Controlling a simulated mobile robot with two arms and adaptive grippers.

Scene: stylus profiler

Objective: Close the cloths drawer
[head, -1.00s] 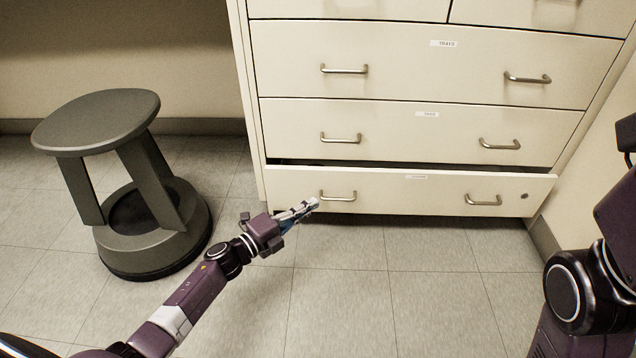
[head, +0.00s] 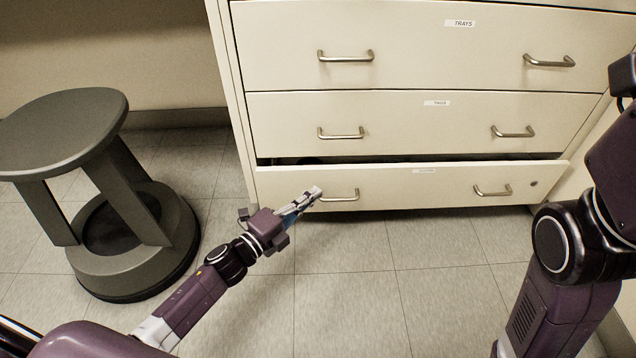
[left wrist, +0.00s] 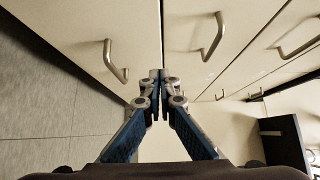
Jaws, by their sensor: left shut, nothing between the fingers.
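The bottom drawer (head: 420,184) of the cream cabinet stands a little open, with a dark gap along its top edge. Its small label is too blurred to read. It has two metal bar handles and a round lock at the right. My left gripper (head: 317,192) is shut and empty, its tips in front of the drawer face beside the left handle (head: 341,196). I cannot tell whether it touches. In the left wrist view the shut fingertips (left wrist: 158,75) point toward the drawer fronts, with a handle (left wrist: 115,62) to their left. My right gripper is out of view.
A grey round stool (head: 60,130) stands on the tiled floor at the left. Closed drawers, one labelled TRAYS (head: 430,50), sit above. The floor (head: 350,290) in front of the cabinet is clear.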

